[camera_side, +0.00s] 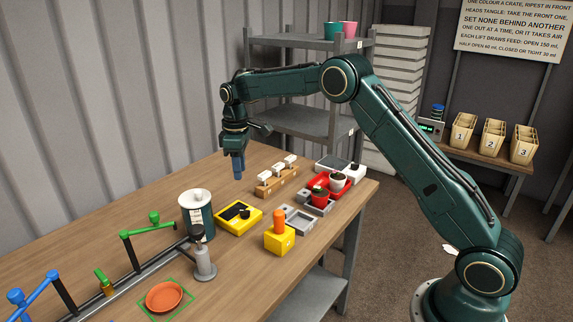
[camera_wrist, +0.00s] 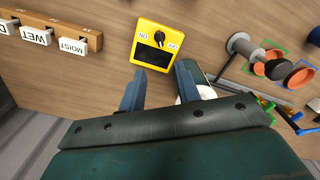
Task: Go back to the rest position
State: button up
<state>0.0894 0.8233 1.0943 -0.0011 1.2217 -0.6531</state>
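My gripper (camera_side: 239,176) hangs pointing down above the back part of the wooden table (camera_side: 120,215) in the side view. It is clear of the tabletop and of the things around it. In the wrist view my gripper (camera_wrist: 160,68) shows two blue fingers spread apart with nothing held between them. The yellow switch box (camera_side: 224,222) stands on the table in front of the gripper. In the wrist view the yellow switch box (camera_wrist: 140,55) shows just beyond the fingertips.
A wooden rack (camera_side: 264,188) with white tags stands right of my gripper. A dark canister (camera_side: 208,217), a yellow block (camera_side: 280,241), a red tray (camera_side: 338,195), a terracotta saucer (camera_side: 164,296) and a rail with colored arms (camera_side: 150,262) are on the table. Grey shelving (camera_side: 298,120) stands behind.

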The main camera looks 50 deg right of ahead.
jog(key=shift+r, duration=0.1)
jog(key=s+a+r+m+t, duration=0.1)
jog(key=s+a+r+m, duration=0.1)
jog(key=s+r, duration=0.65)
jog(key=s+a+r+m+t, duration=0.1)
jog(key=s+a+r+t, duration=0.1)
jog(key=s+r, duration=0.7)
jog(key=s+f+m+t, duration=0.1)
jog(key=s+f, duration=0.1)
jog(key=s, duration=1)
jog(key=s+a+f+m+t, duration=0.1)
jog(key=s+f+m, duration=0.1)
jog(key=s, duration=0.9)
jog(key=shift+s+a+t, duration=0.15)
jog(key=shift+s+t, duration=0.15)
jog(key=shift+s, duration=0.1)
